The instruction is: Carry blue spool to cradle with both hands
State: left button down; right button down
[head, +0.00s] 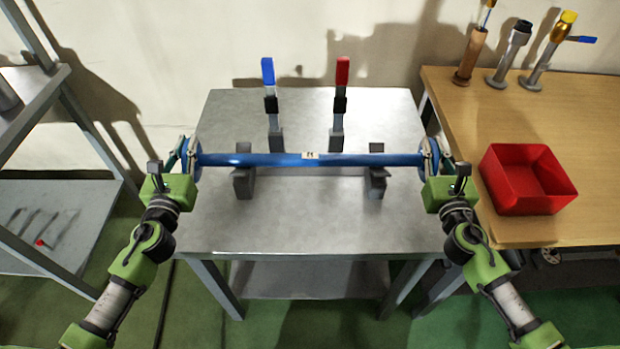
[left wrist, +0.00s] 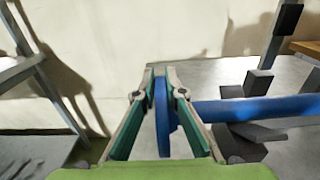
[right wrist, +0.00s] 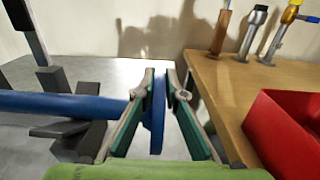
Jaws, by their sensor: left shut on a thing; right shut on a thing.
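The blue spool (head: 260,160) is a long blue bar with a round flange at each end, held level across the metal table. The cradle is a pair of dark blocks, a left one (head: 243,183) and a right one (head: 376,184); the bar passes over both, and I cannot tell whether it touches them. My left gripper (head: 184,154) is shut on the left flange, also seen in the left wrist view (left wrist: 161,112). My right gripper (head: 433,156) is shut on the right flange, also seen in the right wrist view (right wrist: 157,118).
Behind the bar stand a blue-handled clamp (head: 268,85) and a red-handled clamp (head: 341,85). A wooden bench (head: 415,85) at right carries a red bin (head: 527,180) close to my right arm, plus several tools. A metal shelf (head: 50,215) stands at left.

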pick_arm(q)
jog(key=shift+f+b, duration=0.2)
jog(key=shift+b, duration=0.2)
pick_arm(e)
jog(key=shift+f, duration=0.25)
pick_arm(q)
jog(key=c, duration=2.3)
grip_release()
jog(key=shift+f, duration=0.25)
pick_arm(e)
jog(key=c, duration=2.3)
grip_release()
jog(key=shift+f, duration=0.25)
pick_arm(q)
jog(key=shift+o, duration=1)
jog(key=shift+s, duration=0.1)
pick_arm(e)
jog(key=shift+o, duration=1)
jog(key=shift+s+r, duration=0.1)
pick_arm(q)
jog(key=shift+s+r, duration=0.1)
jog(key=shift+r, duration=0.05)
pick_arm(e)
jog(key=shift+s, duration=0.1)
